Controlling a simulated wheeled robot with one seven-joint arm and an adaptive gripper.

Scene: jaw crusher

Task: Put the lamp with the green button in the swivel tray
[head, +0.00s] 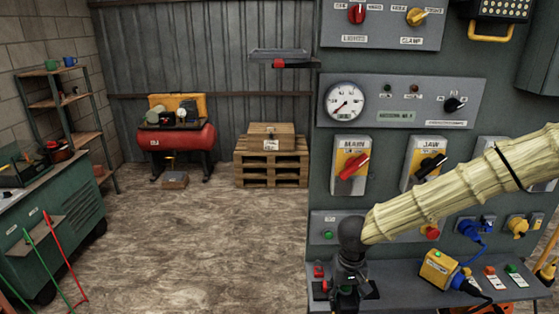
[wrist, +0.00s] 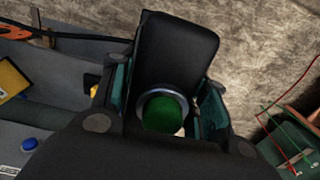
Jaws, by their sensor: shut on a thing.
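The lamp with the green button (wrist: 165,112) is a dark, blocky body with a round green button in a pale ring. In the wrist view it sits between the teal-padded fingers of my gripper (wrist: 165,105), which is shut on it. In the head view my gripper (head: 347,287) points down at the left end of the panel's ledge. The lamp is hard to make out there. A grey tray (head: 280,55) with a red part, seemingly the swivel tray, juts from the panel's left edge, well above my gripper. Its inside cannot be seen.
The control panel (head: 400,145) with gauge and switches fills the right. Its ledge (head: 405,298) carries a yellow box (head: 438,269) with a blue plug. A small red item (head: 319,270) is left of my gripper. A green bench (head: 50,235) stands left; open floor lies between.

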